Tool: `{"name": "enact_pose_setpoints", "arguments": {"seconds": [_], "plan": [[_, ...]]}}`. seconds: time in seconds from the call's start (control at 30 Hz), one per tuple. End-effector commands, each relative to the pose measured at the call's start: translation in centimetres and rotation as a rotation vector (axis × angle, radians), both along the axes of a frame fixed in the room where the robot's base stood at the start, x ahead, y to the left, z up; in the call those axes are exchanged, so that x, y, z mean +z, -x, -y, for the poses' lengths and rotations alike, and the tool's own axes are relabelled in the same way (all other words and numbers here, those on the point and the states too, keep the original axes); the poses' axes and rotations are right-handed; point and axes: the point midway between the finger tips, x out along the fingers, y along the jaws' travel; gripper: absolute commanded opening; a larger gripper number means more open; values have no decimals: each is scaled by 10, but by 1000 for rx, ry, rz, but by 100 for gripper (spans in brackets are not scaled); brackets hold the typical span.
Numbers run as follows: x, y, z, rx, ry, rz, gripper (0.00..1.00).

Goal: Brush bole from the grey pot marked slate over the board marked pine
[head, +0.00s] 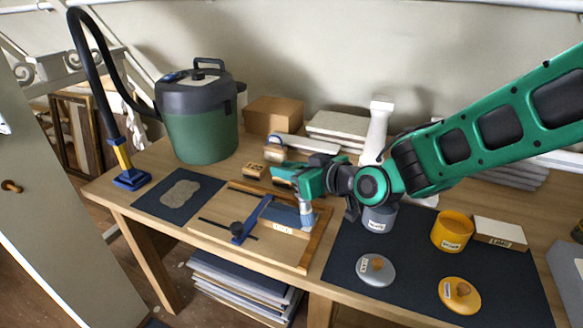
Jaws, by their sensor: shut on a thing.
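My gripper (306,194) is shut on a brush (307,214), whose pale lower end points down at the right end of a board. I cannot tell whether the brush touches it. The board (283,215) looks blue-grey on top and lies in a wooden jig, with a small label on its front edge too small to read. The grey pot (379,220) stands open-side up on the dark mat, right of my gripper, with a label in front. My arm hides part of its top, and its inside is not visible. A grey lid (375,269) lies in front of it.
A blue clamp (250,220) with a dark knob crosses the jig (222,236). A yellow pot (452,231), yellow lid (460,295) and labelled pale block (499,234) are at right. A green vacuum (201,130) stands back left. The dark mat (420,255) has bare room between the pots and lids.

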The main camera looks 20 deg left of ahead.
Motion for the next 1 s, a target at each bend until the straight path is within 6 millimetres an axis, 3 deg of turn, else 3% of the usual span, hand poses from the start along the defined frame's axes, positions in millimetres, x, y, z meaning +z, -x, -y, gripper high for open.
{"name": "enact_pose_setpoints", "arguments": {"seconds": [0.17,0.23,0.7,1.0], "plan": [[4,2,0,-1,-1,1,0],[16,0,1,-4,-3,3,0],[58,-3,7,-12,-1,3,0],[77,-5,9,-16,0,1,0]]}}
